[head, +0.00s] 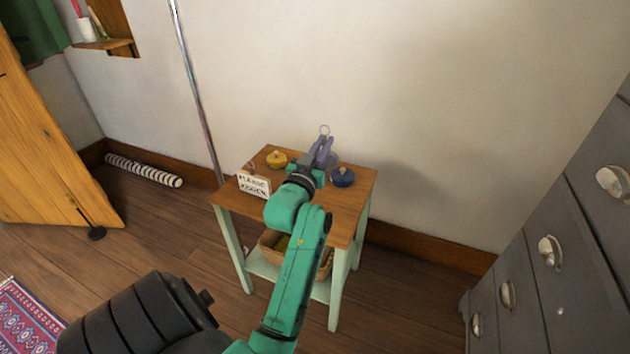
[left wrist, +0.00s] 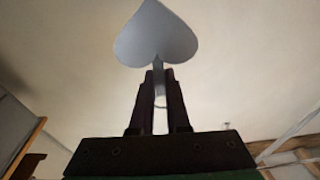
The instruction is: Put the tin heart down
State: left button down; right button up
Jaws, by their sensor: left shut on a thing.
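The tin heart (left wrist: 156,34) is a flat grey heart in the left wrist view, its point toward the top of the picture. My left gripper (left wrist: 160,76) is shut on its narrow stem, with the heart beyond the fingertips. A thin ring shows between the fingers. In the head view my left gripper (head: 324,143) is over the back of the small wooden-topped table (head: 335,205), near the wall. The heart's face cannot be made out there. A small ring (head: 324,130) shows just past the fingertips. My right gripper is out of view.
On the table are a yellow lidded pot (head: 277,159), a blue one (head: 342,177), a purple one (head: 333,159) partly behind the gripper, and a lettered sign (head: 254,184). A basket (head: 270,252) sits on the lower shelf. Grey drawers (head: 545,265) stand at right.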

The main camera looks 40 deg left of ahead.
pick_arm(q)
notch_tip(320, 180, down, 14)
jog(key=b, duration=0.3)
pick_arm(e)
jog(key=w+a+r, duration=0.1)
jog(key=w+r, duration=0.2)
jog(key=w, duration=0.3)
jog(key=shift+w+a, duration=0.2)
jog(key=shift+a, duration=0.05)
pick_arm(q)
jog(key=shift+f, duration=0.15)
jog(key=c, duration=0.9)
grip_release()
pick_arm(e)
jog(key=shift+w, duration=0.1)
